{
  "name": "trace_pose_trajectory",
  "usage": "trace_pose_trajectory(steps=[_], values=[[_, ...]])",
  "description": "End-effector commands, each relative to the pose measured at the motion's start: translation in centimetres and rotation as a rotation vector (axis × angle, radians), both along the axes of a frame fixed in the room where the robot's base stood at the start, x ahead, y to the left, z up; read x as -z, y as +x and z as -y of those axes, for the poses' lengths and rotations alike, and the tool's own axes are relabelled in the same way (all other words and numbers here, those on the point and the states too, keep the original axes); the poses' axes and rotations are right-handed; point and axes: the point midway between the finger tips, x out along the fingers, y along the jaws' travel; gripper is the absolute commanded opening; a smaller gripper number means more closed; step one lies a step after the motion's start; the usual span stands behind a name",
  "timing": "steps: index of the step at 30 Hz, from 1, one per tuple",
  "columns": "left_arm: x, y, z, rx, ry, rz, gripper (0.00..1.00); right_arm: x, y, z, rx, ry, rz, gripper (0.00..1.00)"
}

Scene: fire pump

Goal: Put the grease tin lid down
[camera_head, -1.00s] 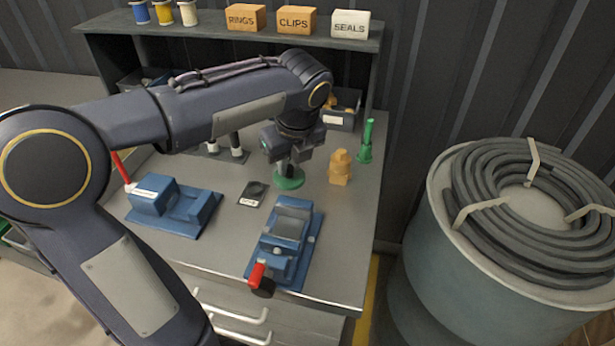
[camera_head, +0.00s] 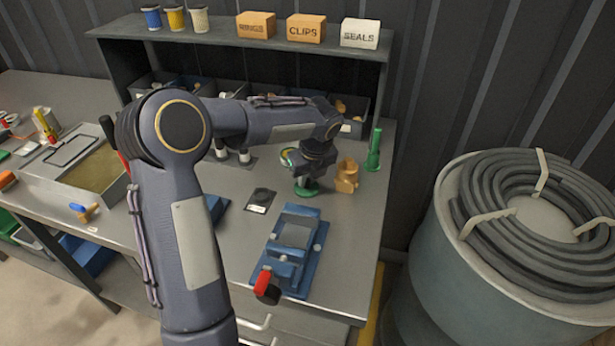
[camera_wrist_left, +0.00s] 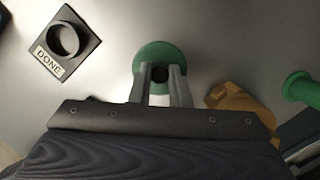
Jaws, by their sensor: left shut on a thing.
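The grease tin lid is a round green disc (camera_wrist_left: 160,57) with a dark knob at its middle. In the wrist view it lies between my left gripper's fingers (camera_wrist_left: 160,88), which are shut on the knob. In the head view my left gripper (camera_head: 308,178) points down, with the green lid (camera_head: 307,190) just under it, low over the bench top. I cannot tell whether the lid touches the bench. A round open container with a green rim and yellowish inside (camera_head: 289,157), likely the grease tin, shows behind the gripper, partly hidden. My right gripper is not in view.
A brown fitting (camera_head: 347,176) stands close right of the lid, and a green upright piece (camera_head: 374,150) beyond it. A dark DONE plate (camera_head: 260,200) lies left. A blue fixture (camera_head: 293,250) stands in front. Bare bench lies between.

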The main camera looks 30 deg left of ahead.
Motion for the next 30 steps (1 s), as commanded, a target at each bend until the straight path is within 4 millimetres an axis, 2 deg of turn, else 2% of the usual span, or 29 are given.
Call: trace_pose_trajectory(steps=[10, 11, 16, 25, 30], values=[[0.4, 0.0, 0.0, 0.0, 0.001, 0.001, 0.0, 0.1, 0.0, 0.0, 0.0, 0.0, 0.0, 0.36], [0.4, 0.0, 0.0, 0.0, 0.0, 0.001, 0.18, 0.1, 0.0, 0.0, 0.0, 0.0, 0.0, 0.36], [0.3, 0.0, 0.0, -0.001, 0.0, 0.002, 0.38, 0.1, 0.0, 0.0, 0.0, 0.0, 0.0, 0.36], [0.1, 0.0, 0.0, -0.001, 0.0, 0.002, 0.38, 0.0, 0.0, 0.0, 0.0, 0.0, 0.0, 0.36], [-1.9, -0.2, 0.4, -0.002, 0.0, 0.006, 0.38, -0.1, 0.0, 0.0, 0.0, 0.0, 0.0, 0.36]])
